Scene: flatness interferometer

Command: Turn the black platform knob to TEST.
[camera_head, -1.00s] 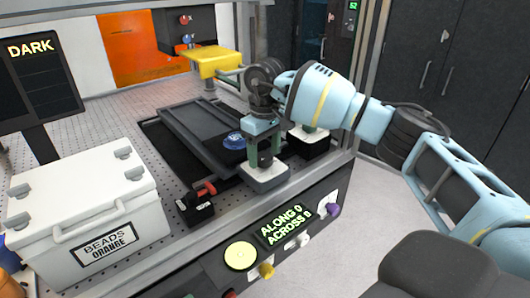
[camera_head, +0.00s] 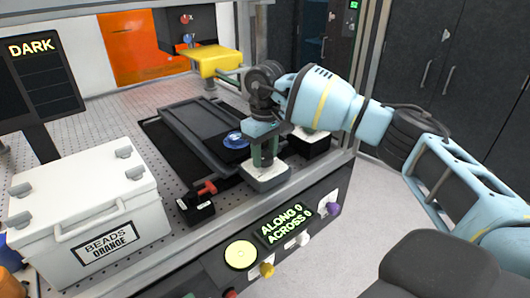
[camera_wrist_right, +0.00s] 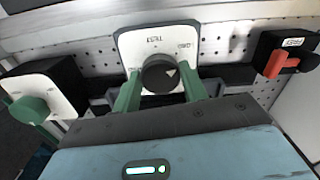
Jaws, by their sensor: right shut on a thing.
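The black platform knob (camera_wrist_right: 160,74) sits on a white plate (camera_wrist_right: 126,46) in the right wrist view. The plate carries a TEST label (camera_wrist_right: 154,39) at its top middle and a second label, too small to read surely, at its upper right. A white pointer mark on the knob lies on its right side, off the TEST label. My right gripper (camera_wrist_right: 160,88) has its green fingers on either side of the knob, shut on it. In the head view the right gripper (camera_head: 264,157) stands over the white plate (camera_head: 266,178) and hides the knob. My left gripper is out of view.
A black box with a red lever (camera_head: 198,206) stands left of the plate. A dark platform (camera_head: 190,125) with a blue disc (camera_head: 235,140) lies behind. Another green knob (camera_wrist_right: 28,108) is at the wrist view's left. A white BEADS ORANGE box (camera_head: 90,215) fills the left.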

